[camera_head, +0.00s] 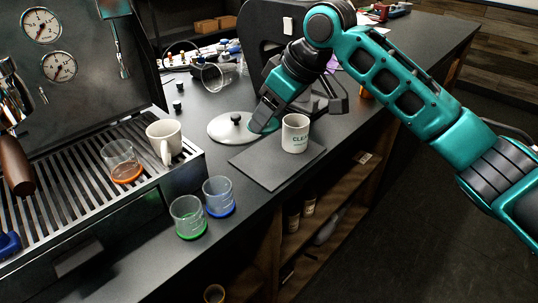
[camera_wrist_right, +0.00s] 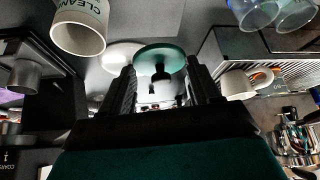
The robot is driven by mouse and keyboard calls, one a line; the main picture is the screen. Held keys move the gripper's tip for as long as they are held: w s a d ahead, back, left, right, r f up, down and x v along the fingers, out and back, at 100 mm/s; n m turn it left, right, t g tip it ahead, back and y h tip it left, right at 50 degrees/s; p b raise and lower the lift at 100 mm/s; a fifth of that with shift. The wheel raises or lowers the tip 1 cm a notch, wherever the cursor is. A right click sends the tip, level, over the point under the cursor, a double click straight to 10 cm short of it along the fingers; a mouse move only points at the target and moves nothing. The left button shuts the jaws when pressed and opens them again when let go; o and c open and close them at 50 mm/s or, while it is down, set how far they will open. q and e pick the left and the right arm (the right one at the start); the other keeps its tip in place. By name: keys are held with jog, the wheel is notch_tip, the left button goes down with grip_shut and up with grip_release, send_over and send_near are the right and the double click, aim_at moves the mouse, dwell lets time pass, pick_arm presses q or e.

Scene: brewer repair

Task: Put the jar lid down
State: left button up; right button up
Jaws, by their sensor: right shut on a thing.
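My right gripper (camera_head: 264,116) is shut on a teal round lid (camera_head: 269,124) with a black knob. I cannot tell the teal lid's exact height above the counter. My left gripper is out of view.
A white lettered mug (camera_head: 295,134) stands on a dark mat (camera_head: 267,171) close by. Green-based (camera_head: 188,217) and blue-based glasses (camera_head: 219,196) stand in front. A brewer with a drip tray (camera_head: 75,195) holds a cream mug (camera_head: 164,139) and an orange-based glass (camera_head: 121,160). A glass (camera_head: 213,77) lies behind.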

notch_tip(320, 180, down, 10)
jog(key=shift+b, duration=0.45)
jog(key=o, duration=1.1)
jog(key=shift+c, duration=0.2)
jog(key=p+v, duration=0.1)
jog(key=v, duration=1.1)
